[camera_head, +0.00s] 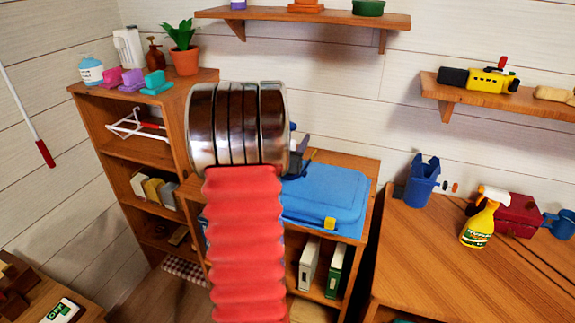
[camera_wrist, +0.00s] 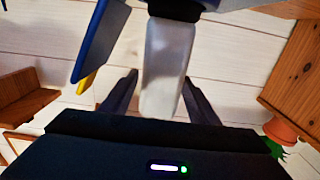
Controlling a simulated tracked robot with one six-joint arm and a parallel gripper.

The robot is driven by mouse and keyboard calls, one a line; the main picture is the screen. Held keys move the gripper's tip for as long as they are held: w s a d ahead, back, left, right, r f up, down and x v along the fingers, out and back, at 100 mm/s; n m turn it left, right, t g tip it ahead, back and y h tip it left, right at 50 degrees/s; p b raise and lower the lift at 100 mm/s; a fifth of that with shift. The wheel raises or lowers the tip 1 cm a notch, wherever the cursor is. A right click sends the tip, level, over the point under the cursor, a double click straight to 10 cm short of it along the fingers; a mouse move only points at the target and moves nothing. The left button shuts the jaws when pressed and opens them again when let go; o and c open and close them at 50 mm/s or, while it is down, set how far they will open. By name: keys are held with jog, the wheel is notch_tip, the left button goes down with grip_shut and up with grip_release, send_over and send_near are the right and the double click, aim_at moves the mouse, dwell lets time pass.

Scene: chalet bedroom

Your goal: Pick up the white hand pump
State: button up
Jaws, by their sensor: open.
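A white, slightly see-through upright body with a dark end, which looks like the white hand pump (camera_wrist: 166,65), stands between the two dark fingers of my gripper (camera_wrist: 157,82) in the wrist view. My gripper is open, and a gap shows between the body and each finger. In the head view my red and metal arm hides most of this spot. Only small dark and blue parts show just right of the arm, above the blue case (camera_head: 325,190), and I cannot tell the pump from my gripper there.
A potted plant (camera_head: 183,48), a white jug (camera_head: 128,46) and bottles stand on the left bookcase. A yellow spray bottle (camera_head: 480,218), a blue bucket (camera_head: 422,180) and a red box (camera_head: 520,212) stand on the right desk. Wall shelves (camera_head: 305,16) hang above. The desk's front is clear.

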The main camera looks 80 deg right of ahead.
jog(key=shift+c, duration=0.2)
dwell(0.3)
grip_shut()
dwell(0.5)
